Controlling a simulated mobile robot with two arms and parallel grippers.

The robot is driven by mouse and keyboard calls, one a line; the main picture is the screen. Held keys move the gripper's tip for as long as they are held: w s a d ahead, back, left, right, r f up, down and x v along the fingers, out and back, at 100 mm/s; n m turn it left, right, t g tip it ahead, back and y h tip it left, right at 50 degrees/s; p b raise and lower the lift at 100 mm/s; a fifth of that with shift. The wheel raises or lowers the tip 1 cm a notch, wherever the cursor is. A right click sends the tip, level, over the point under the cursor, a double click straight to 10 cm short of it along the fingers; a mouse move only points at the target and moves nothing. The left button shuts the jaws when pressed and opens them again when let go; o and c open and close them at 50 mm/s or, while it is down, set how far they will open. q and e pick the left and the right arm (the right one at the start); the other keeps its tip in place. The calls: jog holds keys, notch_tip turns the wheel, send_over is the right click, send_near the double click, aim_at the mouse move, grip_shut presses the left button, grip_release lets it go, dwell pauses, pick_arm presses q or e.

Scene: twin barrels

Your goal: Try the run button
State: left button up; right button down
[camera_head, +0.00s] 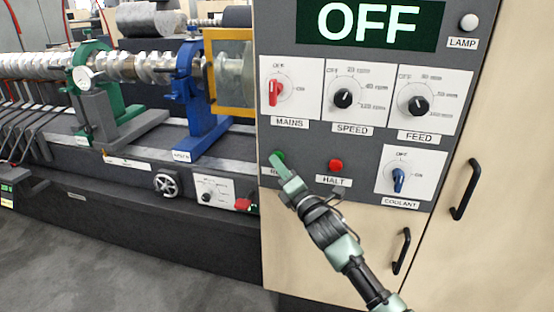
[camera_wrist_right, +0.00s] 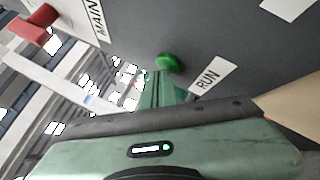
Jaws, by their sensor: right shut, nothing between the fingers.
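The green run button (camera_head: 279,156) is on the grey control panel (camera_head: 310,195), at its lower left. My right gripper (camera_head: 279,163) is shut and empty, with its fingertips at the button and over part of its label. In the right wrist view the green button (camera_wrist_right: 168,63) shows just beyond the fingertips (camera_wrist_right: 160,78), above the RUN label (camera_wrist_right: 212,76). I cannot tell whether the fingertips touch it. The display (camera_head: 370,24) reads OFF. The red mains knob (camera_head: 275,92) stands above the button, its handle about upright. My left gripper is not in view.
The red HALT button (camera_head: 336,165) is close to the right. Speed (camera_head: 343,98), feed (camera_head: 418,105) and blue coulant (camera_head: 399,180) knobs share the panel. The lamp (camera_head: 469,22) looks white. Black door handles (camera_head: 465,190) stick out at the right. A lathe-like machine (camera_head: 130,130) stands left.

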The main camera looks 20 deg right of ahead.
dwell(0.4)
jog(key=shift+s+a+p, duration=0.3)
jog(key=shift+s+a, duration=0.15)
jog(key=shift+s, duration=0.3)
jog(key=shift+s+a+p, duration=0.35)
jog(key=shift+s+a, duration=0.35)
jog(key=shift+s, duration=0.35)
jog(key=shift+s+a+p, duration=0.35)
jog(key=shift+s+a, duration=0.35)
jog(key=shift+s, duration=0.3)
